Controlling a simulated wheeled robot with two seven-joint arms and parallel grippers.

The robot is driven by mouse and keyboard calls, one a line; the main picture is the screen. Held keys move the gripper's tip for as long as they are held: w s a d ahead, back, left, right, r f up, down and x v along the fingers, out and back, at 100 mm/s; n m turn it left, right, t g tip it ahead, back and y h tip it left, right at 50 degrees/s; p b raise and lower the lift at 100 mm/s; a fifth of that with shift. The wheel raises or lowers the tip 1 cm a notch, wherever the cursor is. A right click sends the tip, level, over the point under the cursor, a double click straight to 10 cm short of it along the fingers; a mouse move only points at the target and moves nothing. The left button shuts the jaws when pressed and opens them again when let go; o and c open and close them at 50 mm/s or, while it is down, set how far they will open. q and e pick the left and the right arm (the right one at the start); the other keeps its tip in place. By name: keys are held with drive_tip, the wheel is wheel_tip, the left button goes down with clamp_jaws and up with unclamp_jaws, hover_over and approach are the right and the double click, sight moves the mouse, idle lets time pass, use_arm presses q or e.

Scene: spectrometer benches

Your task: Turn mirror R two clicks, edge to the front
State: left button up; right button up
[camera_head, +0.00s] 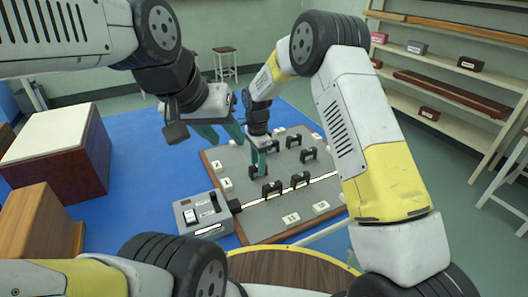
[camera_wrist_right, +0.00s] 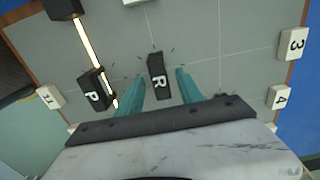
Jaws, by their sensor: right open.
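Mirror R (camera_wrist_right: 158,78) is a small black block with a white R label, standing on the grey board (camera_wrist_right: 215,45) among small dark tick marks. My right gripper (camera_wrist_right: 160,74) is open, its two teal fingers on either side of mirror R, with gaps visible. In the head view, the right gripper (camera_head: 258,160) points down at a black mount (camera_head: 258,186) on the board's left part. My left gripper (camera_head: 220,131) is open and empty, above the board's far left corner. The lower parts of mirror R are hard to make out.
Mirror P (camera_wrist_right: 92,92) stands beside the lit beam line (camera_wrist_right: 90,45). Several other black mounts (camera_head: 301,179) and white number tags (camera_head: 291,218) are on the board. A grey source box (camera_head: 204,214) adjoins its front left edge. Blue floor lies left.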

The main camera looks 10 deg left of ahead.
drive_tip(key=shift+c, duration=0.4)
clamp_jaws()
drive_tip(key=n, duration=0.4)
drive_tip(key=shift+n, duration=0.3)
drive_tip(key=n, duration=0.9)
drive_tip(key=shift+n, duration=2.1)
